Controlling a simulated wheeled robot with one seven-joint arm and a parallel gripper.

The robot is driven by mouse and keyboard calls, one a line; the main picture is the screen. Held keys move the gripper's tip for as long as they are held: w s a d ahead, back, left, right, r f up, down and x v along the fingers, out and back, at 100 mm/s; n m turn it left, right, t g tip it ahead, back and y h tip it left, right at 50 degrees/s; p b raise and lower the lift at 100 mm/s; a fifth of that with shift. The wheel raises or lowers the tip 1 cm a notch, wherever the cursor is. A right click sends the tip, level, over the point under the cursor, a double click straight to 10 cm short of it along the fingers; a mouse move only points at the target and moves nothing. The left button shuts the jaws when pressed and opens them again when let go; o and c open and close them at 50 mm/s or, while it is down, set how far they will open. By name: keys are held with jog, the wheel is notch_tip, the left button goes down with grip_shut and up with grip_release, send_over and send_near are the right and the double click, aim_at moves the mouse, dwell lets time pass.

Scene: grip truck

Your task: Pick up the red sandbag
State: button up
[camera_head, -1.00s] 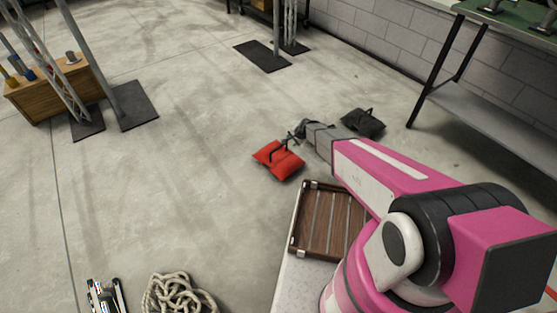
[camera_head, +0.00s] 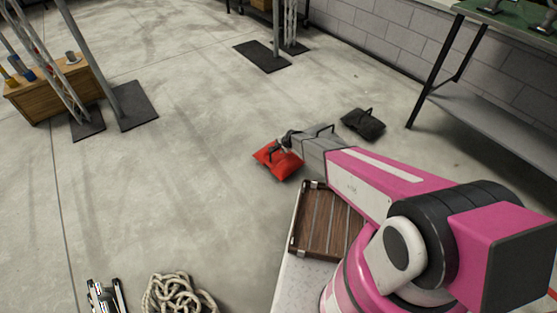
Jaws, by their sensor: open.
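The red sandbag (camera_head: 270,161) lies on the concrete floor near the middle of the head view. It has a dark carry handle on top. My gripper (camera_head: 281,146) is at the end of my pink and grey arm, over the right part of the red sandbag, at or near its handle. The gripper is small and dark here and hides part of the handle. I cannot tell whether it touches the bag. The gripper is open.
A black sandbag (camera_head: 363,124) lies on the floor behind my arm. A slatted wooden tray (camera_head: 326,226) is close in front. A coiled rope (camera_head: 176,296) lies at the bottom. A workbench (camera_head: 490,118) stands at the right.

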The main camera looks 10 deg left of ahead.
jog(key=x, duration=0.2)
jog(key=shift+w+a+f, duration=0.15)
jog(key=shift+f, duration=0.1)
grip_shut()
jog(key=shift+r, duration=0.2)
